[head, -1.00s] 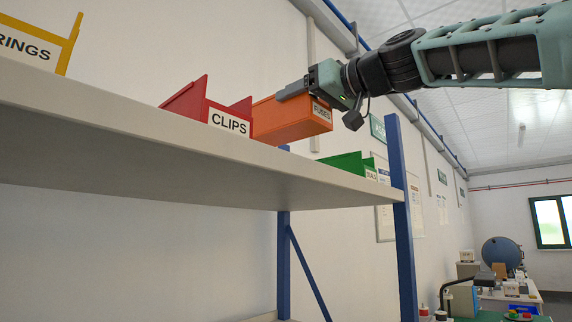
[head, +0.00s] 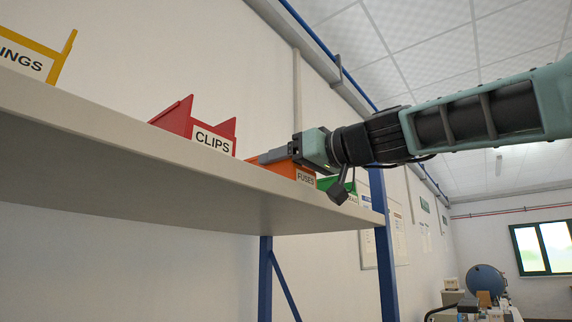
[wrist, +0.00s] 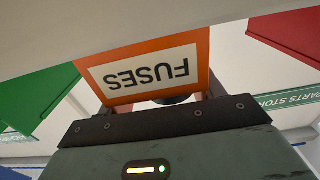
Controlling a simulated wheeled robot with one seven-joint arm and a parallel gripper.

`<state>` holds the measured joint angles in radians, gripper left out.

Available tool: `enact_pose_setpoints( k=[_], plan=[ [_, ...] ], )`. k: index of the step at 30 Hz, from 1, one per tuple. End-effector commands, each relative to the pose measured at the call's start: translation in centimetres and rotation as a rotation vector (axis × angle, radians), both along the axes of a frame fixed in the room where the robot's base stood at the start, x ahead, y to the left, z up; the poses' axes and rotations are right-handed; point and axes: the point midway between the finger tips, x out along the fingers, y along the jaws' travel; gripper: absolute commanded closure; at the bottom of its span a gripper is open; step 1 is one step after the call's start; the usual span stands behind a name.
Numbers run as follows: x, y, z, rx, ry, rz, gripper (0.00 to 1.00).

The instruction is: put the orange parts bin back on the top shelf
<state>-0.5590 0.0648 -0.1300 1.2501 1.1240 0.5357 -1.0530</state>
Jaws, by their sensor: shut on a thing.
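The orange parts bin (head: 284,169), labelled FUSES, is at the top shelf (head: 190,160), between the red CLIPS bin (head: 186,120) and the green bin (head: 326,183). My gripper (head: 272,156) is shut on it from above and the right. The shelf's front edge hides the bin's lower part, so I cannot tell whether its bottom touches the shelf. In the wrist view the orange bin (wrist: 190,45) and its upside-down label fill the space ahead of my gripper (wrist: 152,112). The green bin (wrist: 38,95) shows on the left there, the red bin (wrist: 290,35) on the right.
A yellow bin (head: 62,62) stands at the far left of the shelf. Blue uprights (head: 382,240) carry the shelf at its right end. The wall is close behind. The shelf between the yellow and red bins looks clear.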

Motion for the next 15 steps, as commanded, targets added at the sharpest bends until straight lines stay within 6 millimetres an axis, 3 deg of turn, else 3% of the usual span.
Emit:
enact_pose_setpoints(
  k=[1,2,4,15],
  plan=[
    [-0.01,-0.02,-0.23,0.001,-0.001,0.0,0.59],
    [0.01,0.01,-0.27,0.0,0.0,0.0,0.3],
    [0.01,0.01,-0.16,0.0,0.0,0.0,0.11],
    [0.0,0.01,0.25,0.0,0.0,0.0,0.11]
  ],
)
